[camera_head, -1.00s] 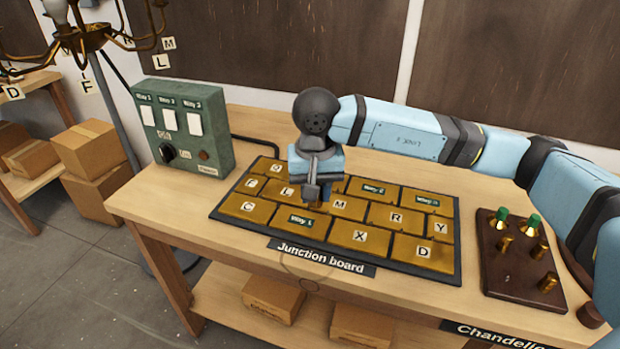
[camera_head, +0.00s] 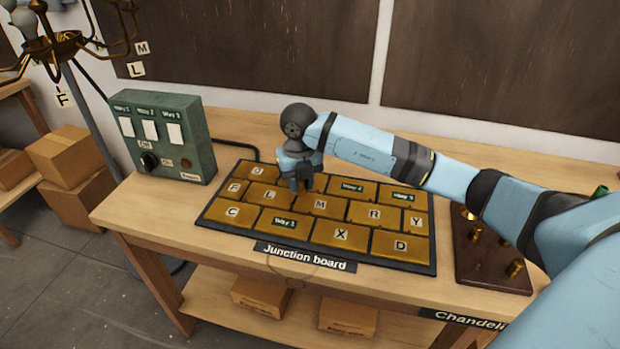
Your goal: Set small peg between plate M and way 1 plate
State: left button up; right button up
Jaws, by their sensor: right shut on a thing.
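My right gripper (camera_head: 303,188) is above the junction board (camera_head: 210,211), close to the back left corner of plate M (camera_head: 333,209) and beside plate L. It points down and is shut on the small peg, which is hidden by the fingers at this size. The way 1 plate (camera_head: 297,233) lies in front of plate M, in the front row, with a dark gap between them. I cannot tell whether the peg touches the board. My left gripper is not in view.
A dark wooden block (camera_head: 480,270) with several brass pegs stands right of the board, partly behind my right arm. A green switch box (camera_head: 195,130) stands at the left.

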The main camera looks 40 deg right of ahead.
jog(key=d+f+m, duration=0.1)
jog(key=d+m, duration=0.1)
jog(key=m, duration=0.3)
jog(key=m+b, duration=0.3)
send_over(310, 212)
notch_tip(310, 212, down, 6)
jog(key=shift+d+f, duration=0.1)
jog(key=shift+w+f+b, duration=0.1)
jog(key=shift+f+b, duration=0.45)
jog(key=shift+f, duration=0.3)
jog(key=shift+f+b, duration=0.35)
jog(key=shift+f, duration=0.25)
jog(key=o, duration=1)
notch_tip(310, 212, up, 14)
